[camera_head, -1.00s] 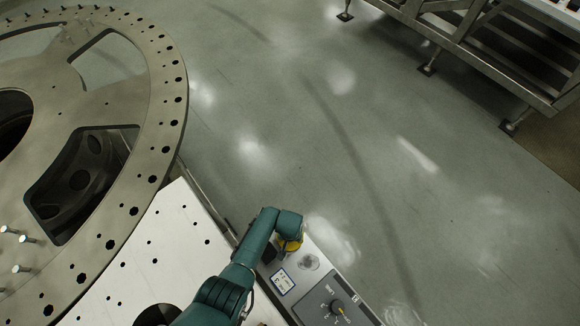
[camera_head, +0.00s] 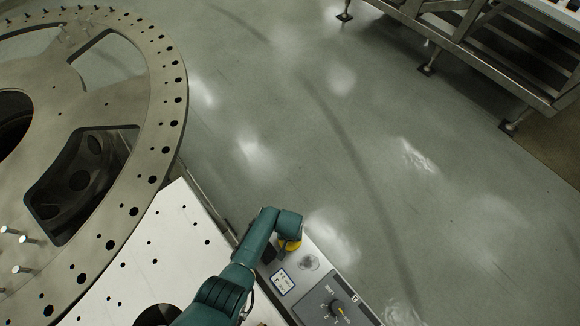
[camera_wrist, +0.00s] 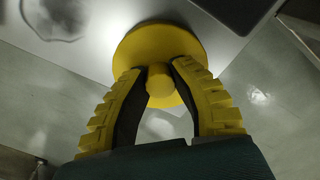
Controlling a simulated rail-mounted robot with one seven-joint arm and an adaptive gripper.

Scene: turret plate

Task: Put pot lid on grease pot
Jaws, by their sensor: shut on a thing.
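The pot lid is a yellow round disc with a knob (camera_wrist: 155,42). In the wrist view my gripper (camera_wrist: 160,72) is shut on its knob, with one finger on each side. In the head view the yellow lid (camera_head: 290,246) shows partly under the end of my teal arm, over the light panel's far end. A small greyish round thing (camera_head: 309,263) sits on the panel close to the lid. It may be the grease pot, but I cannot tell. What lies directly under the lid is hidden.
A panel with a black dial (camera_head: 336,307) and a small blue-edged label (camera_head: 282,282) lies near the lid. A large metal turret plate (camera_head: 165,110) with holes and pins fills the left. A metal rack (camera_head: 480,55) stands at upper right. The floor between is clear.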

